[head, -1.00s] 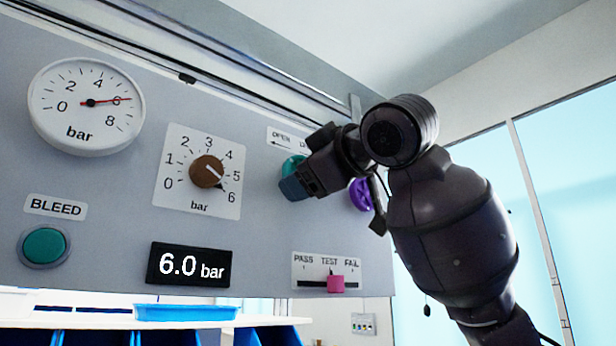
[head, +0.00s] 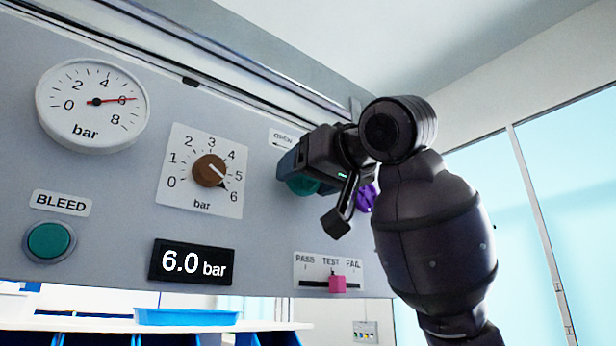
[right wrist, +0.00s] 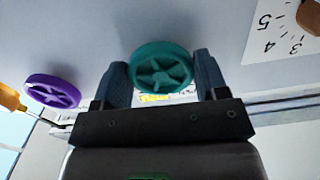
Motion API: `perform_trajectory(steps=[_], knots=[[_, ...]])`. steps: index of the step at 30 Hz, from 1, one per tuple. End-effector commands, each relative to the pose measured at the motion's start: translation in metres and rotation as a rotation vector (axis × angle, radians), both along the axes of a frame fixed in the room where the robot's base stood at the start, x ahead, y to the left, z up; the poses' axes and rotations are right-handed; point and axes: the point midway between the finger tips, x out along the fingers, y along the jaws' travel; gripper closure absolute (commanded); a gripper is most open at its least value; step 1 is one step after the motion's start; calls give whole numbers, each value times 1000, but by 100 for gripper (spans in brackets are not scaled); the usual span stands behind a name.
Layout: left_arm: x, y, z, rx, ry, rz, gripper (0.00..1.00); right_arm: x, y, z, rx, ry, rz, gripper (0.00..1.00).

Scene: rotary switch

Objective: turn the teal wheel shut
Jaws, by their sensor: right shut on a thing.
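The teal wheel (head: 302,186) is on the grey panel, mostly hidden behind my right gripper (head: 290,170) in the head view. In the right wrist view the teal wheel (right wrist: 161,68) shows its spokes and sits between the two fingers of my right gripper (right wrist: 160,82). The gripper is shut on the wheel's rim from both sides. An OPEN label (head: 284,139) with an arrow is above the wheel, partly covered by the gripper. My left gripper is in neither view.
A purple wheel (head: 366,197) is close to the right of my gripper. The brown knob (head: 209,171) is to the left, the pink slider (head: 337,284) below. The gauge (head: 93,104) points near 6; the display (head: 191,262) reads 6.0 bar. A green BLEED button (head: 48,241) is at lower left.

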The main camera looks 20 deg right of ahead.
Motion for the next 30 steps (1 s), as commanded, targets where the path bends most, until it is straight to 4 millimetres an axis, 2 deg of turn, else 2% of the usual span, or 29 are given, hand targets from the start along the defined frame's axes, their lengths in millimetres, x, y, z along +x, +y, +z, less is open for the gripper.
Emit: perform_trajectory(steps=[9, 25, 26, 30], knots=[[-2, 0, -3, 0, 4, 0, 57, 0, 2, -2, 105, 44, 3, 57], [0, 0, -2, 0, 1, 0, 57, 0, 2, -2, 125, 53, 2, 57], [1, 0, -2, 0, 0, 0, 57, 1, 2, -2, 125, 53, 2, 30], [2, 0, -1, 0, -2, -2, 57, 0, 1, -2, 126, 51, 1, 9]])
